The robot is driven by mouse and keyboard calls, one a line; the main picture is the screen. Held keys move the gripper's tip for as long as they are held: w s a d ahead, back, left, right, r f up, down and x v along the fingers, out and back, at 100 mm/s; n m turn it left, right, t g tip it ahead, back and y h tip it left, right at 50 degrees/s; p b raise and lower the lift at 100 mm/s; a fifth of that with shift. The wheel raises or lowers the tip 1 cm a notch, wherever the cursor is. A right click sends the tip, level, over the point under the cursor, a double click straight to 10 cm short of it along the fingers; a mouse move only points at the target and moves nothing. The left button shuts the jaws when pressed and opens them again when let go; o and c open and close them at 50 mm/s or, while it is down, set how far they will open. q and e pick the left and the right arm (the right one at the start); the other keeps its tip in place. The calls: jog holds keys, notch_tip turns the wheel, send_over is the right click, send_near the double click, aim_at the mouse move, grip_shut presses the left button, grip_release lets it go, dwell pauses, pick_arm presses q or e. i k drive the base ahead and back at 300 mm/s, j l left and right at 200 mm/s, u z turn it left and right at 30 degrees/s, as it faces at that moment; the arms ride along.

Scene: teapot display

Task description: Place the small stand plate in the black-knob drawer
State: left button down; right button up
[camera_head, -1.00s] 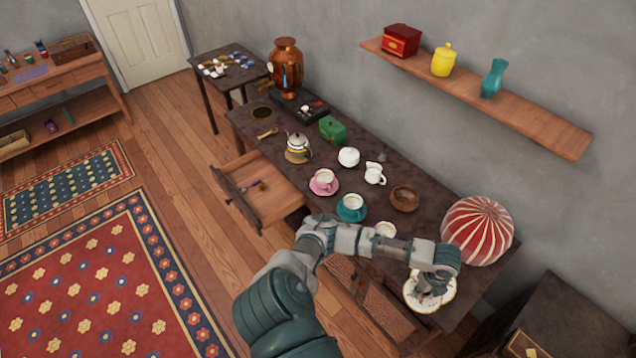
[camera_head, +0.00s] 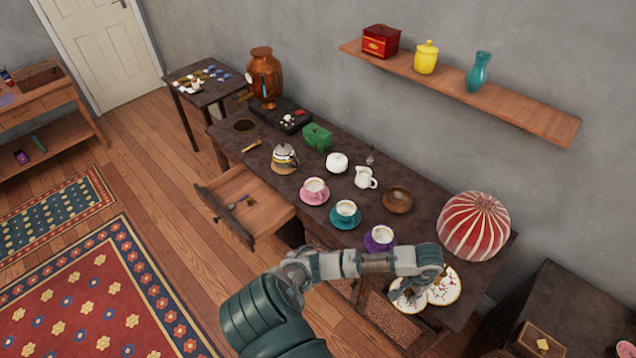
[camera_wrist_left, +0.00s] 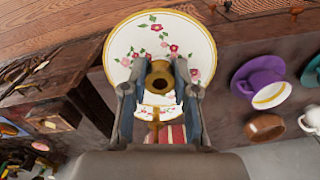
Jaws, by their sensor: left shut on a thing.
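My left gripper (camera_head: 432,279) is shut on the small stand plate (camera_head: 404,301), a white plate with flowers and a gold rim. In the left wrist view the plate (camera_wrist_left: 125,42) shows large beyond the fingers, with a brass hub between them. A second flowered plate (camera_head: 446,290) is beside it at the table's right end; a flowered white part also shows between the fingers in the wrist view. An open drawer (camera_head: 268,213) juts from the table's front, at left, with small items inside. My right gripper is out of view.
A purple cup (camera_head: 380,239), a teal cup (camera_head: 345,213) and a pink cup (camera_head: 315,190) stand along the table's front edge. A red-striped cosy (camera_head: 475,227) is behind the plates. Floor (camera_head: 185,225) is clear left of the open drawer.

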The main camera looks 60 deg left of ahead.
aim_at(268, 204)
jog(key=k+j, duration=0.1)
jog(key=j, duration=0.3)
jog(key=k+j, duration=0.1)
jog(key=j, duration=0.3)
jog(key=j+z, duration=0.1)
jog(key=j, duration=0.3)
jog(key=k+j, duration=0.2)
jog(key=j, duration=0.2)
jog(key=k+j+z, duration=0.1)
jog(key=j, duration=0.3)
jog(key=k+j, duration=0.1)
jog(key=j, duration=0.25)
